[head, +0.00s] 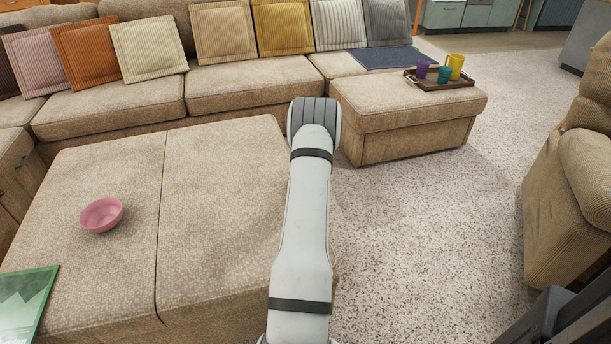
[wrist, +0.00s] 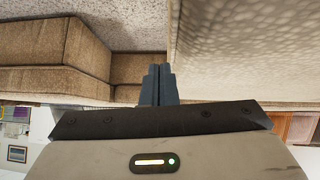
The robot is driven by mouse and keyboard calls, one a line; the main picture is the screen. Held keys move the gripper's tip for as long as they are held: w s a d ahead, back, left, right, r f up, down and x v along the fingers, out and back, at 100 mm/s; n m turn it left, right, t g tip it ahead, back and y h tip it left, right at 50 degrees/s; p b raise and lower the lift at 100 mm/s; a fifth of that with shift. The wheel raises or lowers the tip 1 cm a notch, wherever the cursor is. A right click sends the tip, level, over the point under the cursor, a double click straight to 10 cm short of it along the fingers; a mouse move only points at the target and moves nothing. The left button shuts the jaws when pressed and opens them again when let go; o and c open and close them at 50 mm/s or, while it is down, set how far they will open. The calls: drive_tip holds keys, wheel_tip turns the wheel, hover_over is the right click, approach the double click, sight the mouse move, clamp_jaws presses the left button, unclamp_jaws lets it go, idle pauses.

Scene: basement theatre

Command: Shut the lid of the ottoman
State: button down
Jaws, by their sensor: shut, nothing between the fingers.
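The large tan ottoman (head: 215,200) fills the lower left of the head view. Its top has two panels parted by a dark seam, and both look flat there; I see no raised lid. The arm covers part of its right side. My gripper (wrist: 158,85) shows in the wrist view with its dark fingers together and nothing between them. It is hidden in the head view. A pale padded surface (wrist: 245,45) fills the wrist view's upper right, close to the fingers; I cannot tell which piece it belongs to, or whether the fingers touch it.
A pink bowl (head: 101,214) and a green booklet (head: 27,305) lie on the ottoman's left panel. The sofa (head: 245,85) runs behind. An armchair (head: 570,200) stands right; carpet between is clear.

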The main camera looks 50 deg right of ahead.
drive_tip(key=s+r+p, duration=0.3)
drive_tip(key=s+r, duration=0.4)
drive_tip(key=s, duration=0.1)
drive_tip(key=shift+a+r, duration=0.4)
drive_tip(key=shift+a, duration=0.05)
drive_tip(key=shift+p, duration=0.3)
drive_tip(key=w+a+r+n+g+p, duration=0.1)
drive_tip(key=w+a+r+p, duration=0.25)
drive_tip(key=a+r, duration=0.6)
drive_tip(key=w+a+r+y+p, duration=0.15)
drive_tip(key=a+r+p, duration=0.45)
drive_tip(key=r, duration=0.6)
drive_tip(key=w+a+r+n+g+p, duration=0.1)
drive_tip(key=w+a+r+p, duration=0.25)
drive_tip(key=a+r, duration=0.65)
drive_tip(key=s+a+r+n+y+p, duration=0.1)
drive_tip(key=s+a+r+p, duration=0.3)
drive_tip(key=a, duration=0.6)
drive_tip(key=s+a+r+n+g+y+p, duration=0.1)
drive_tip(key=s+a+r+p, duration=0.3)
drive_tip(key=s+a+r, duration=0.5)
drive_tip(key=s+a+r+n+g+y+p, duration=0.1)
drive_tip(key=s+a+r+p, duration=0.3)
drive_tip(key=a, duration=0.8)
wheel_tip(320, 180, up, 5)
drive_tip(key=shift+s+a+f+n+y, duration=0.2)
drive_tip(key=shift+s+a+n+y, duration=0.15)
drive_tip(key=shift+s+n+y, duration=0.6)
